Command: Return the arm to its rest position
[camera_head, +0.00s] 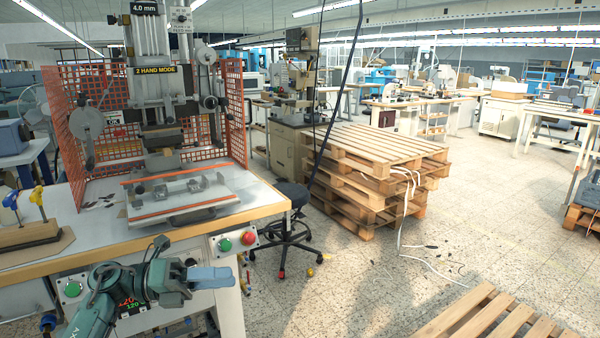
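My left arm (100,300) comes in from the lower left, in front of the foil stamping bench. Its gripper (212,277) points to the right, below the bench's front edge, with its pale blue fingers seen from the side. The fingers overlap in this view, so I cannot tell whether they are open or shut. I see nothing held in them. My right gripper is not in view.
A red button (248,238) and a green button (224,245) sit near my gripper. A black stool (292,195) and stacked pallets (375,150) stand right; floor (480,220) is open beyond.

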